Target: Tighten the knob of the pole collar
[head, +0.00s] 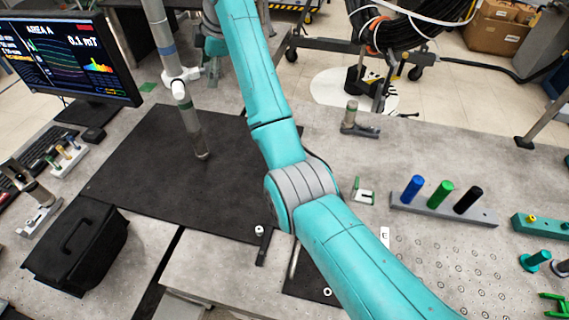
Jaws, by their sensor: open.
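A grey pole (191,120) rises from the black mat and leaves the picture at the top left of centre. A white collar (172,78) sits around it, with a rounded white end (179,88) facing me and a short arm to the right. I cannot tell which part is the knob or how tight it is. My teal arm crosses the picture from bottom right to the top, passing right of the pole. Its far end leaves the top edge, so my gripper is out of view.
The black mat (130,185) is mostly clear around the pole. A monitor (70,60) stands at left, with a black case (75,245) in front. At right are a rack (440,208) with blue, green and black cylinders and a small grey stand (358,128).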

